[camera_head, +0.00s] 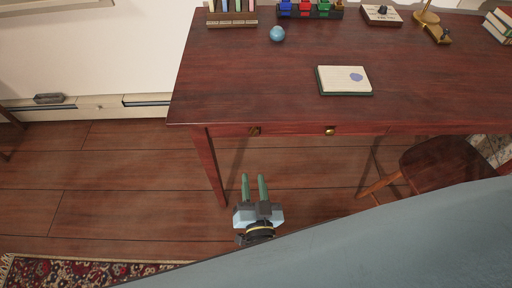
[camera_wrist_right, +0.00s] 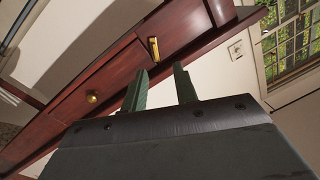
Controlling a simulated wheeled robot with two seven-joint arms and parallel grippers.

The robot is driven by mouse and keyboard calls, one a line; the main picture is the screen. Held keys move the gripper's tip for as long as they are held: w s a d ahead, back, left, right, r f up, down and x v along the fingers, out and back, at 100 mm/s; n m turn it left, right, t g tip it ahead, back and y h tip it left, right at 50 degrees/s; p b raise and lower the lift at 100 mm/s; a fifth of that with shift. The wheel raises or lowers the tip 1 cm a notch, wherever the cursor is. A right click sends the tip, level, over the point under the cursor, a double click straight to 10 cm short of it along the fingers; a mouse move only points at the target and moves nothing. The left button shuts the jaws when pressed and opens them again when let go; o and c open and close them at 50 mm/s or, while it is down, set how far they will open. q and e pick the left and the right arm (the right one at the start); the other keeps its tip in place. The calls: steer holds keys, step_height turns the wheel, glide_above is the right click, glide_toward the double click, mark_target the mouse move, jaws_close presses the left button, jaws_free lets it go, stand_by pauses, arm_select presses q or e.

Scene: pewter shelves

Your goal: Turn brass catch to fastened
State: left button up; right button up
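The brass catch (camera_head: 255,131) is on the front edge of the dark red wooden desk, left of a round brass knob (camera_head: 330,130). In the right wrist view the catch (camera_wrist_right: 154,48) is a small brass bar just beyond the fingertips, and the knob (camera_wrist_right: 91,97) is further left. My right gripper (camera_head: 254,178) has two green fingers held apart with nothing between them. It is in front of and below the catch, not touching it. The right wrist view also shows the open fingers (camera_wrist_right: 161,72). My left gripper is not in view.
The desk (camera_head: 240,85) holds a notebook (camera_head: 344,80), a blue ball (camera_head: 277,34) and several items along the back. A wooden chair (camera_head: 440,165) stands at the right. A patterned rug (camera_head: 80,272) lies lower left. The floor left of the desk is clear.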

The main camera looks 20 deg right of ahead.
steer(key=r+m+h, duration=0.1)
steer(key=m+h, duration=0.1)
steer(key=b, duration=0.3)
glide_toward(256, 133)
steer(key=x, duration=0.6)
steer(key=shift+w, duration=0.4)
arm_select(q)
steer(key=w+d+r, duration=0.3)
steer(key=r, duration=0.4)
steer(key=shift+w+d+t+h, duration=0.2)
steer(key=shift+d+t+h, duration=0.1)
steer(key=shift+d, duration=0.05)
arm_select(e)
steer(key=shift+x, duration=0.8)
jaws_close()
